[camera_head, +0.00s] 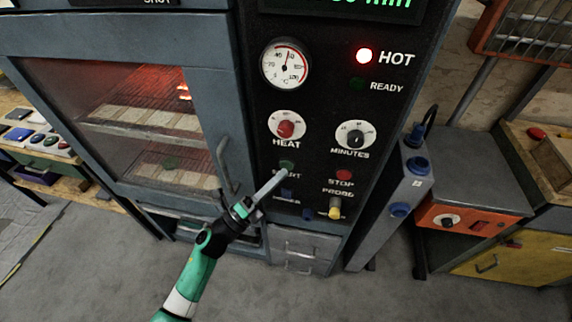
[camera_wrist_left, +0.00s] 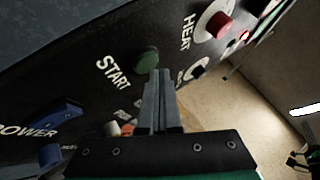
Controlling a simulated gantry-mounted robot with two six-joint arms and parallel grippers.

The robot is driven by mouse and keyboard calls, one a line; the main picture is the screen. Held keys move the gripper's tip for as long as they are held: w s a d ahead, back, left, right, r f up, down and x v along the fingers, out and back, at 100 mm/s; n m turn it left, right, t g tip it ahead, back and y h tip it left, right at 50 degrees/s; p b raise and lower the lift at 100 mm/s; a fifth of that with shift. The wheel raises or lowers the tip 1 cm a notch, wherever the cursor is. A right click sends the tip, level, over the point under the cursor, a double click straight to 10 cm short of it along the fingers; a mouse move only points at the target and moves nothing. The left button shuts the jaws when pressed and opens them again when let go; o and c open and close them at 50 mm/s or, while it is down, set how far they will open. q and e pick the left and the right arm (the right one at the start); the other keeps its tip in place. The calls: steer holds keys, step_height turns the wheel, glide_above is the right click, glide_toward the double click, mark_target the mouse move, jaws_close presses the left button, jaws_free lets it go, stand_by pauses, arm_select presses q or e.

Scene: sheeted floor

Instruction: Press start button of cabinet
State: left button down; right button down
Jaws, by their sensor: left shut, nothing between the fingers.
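The cabinet (camera_head: 215,60) is a tall grey oven-like unit with a glass door and a black control panel. The green start button (camera_head: 287,164) is on the panel under the HEAT knob, its label partly covered by my gripper. In the left wrist view the start button (camera_wrist_left: 146,61) sits beside the START label, just past the fingertips. My left gripper (camera_head: 283,174) is shut and empty, its tips at or very near the button; I cannot tell whether they touch. It also shows in the left wrist view (camera_wrist_left: 160,76).
The HEAT knob (camera_head: 286,130), MINUTES knob (camera_head: 355,138), red stop button (camera_head: 344,175) and yellow probe plug (camera_head: 335,208) are close by on the panel. The HOT lamp (camera_head: 364,56) glows red. The door handle (camera_head: 226,165) sticks out left of my gripper.

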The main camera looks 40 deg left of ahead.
arm_select(q)
steer(key=shift+s+d, duration=0.1)
steer(key=shift+s, duration=0.1)
steer(key=s+d, duration=0.2)
steer(key=s+p, duration=0.1)
steer(key=s, duration=0.1)
steer(key=shift+s+d, duration=0.1)
steer(key=shift+d, duration=0.3)
stand_by(0.8)
